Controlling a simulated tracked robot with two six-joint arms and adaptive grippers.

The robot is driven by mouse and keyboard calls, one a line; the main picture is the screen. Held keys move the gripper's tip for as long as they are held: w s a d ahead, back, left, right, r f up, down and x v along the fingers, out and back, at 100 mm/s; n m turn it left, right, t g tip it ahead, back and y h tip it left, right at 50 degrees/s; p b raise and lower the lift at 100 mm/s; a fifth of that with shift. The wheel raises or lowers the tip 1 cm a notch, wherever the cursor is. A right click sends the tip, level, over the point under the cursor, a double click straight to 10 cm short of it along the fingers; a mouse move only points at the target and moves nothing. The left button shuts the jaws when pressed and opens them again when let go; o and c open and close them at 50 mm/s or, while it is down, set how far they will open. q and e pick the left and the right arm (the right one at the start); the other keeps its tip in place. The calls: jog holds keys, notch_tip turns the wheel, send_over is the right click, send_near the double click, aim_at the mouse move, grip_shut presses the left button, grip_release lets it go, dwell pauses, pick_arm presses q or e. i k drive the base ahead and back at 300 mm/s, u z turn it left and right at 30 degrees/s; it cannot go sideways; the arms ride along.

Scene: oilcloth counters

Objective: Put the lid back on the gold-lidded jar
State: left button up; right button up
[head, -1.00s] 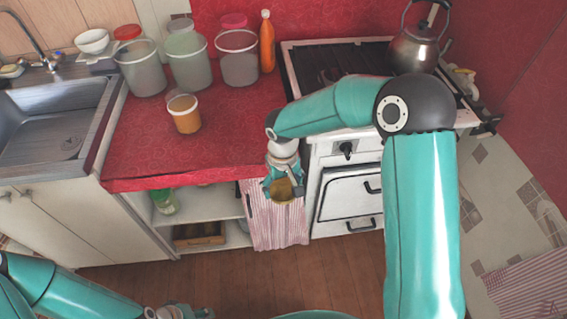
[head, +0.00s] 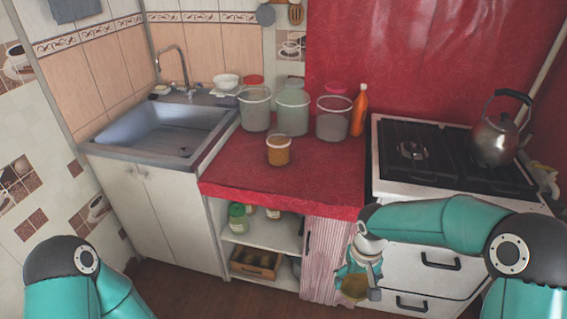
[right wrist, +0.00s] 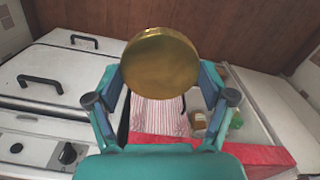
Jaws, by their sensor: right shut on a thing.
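The open jar (head: 278,152), with amber contents, stands upright on the red oilcloth counter (head: 250,175) near its middle. My right gripper (head: 358,284) is in front of the counter, below its top edge, in the head view. It is shut on the round gold lid (head: 352,287). In the right wrist view the lid (right wrist: 160,62) sits between the two fingers of the gripper (right wrist: 160,82), its flat face showing. The lid is well to the right of the jar and lower than it. My left arm shows at the lower left of the head view, but its gripper is outside the picture.
Several large jars (head: 292,112) and an orange bottle (head: 359,112) stand at the back of the counter. A sink (head: 160,130) is on the left, a stove (head: 400,190) with a kettle (head: 494,140) on the right. A striped cloth (head: 322,262) hangs in front below the counter.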

aim_at(278, 142)
jog(key=k, duration=0.4)
jog(key=u, duration=0.85)
jog(key=i, duration=1.1)
jog(key=z, duration=1.4)
jog(key=i, duration=0.6)
jog(key=u, duration=0.05)
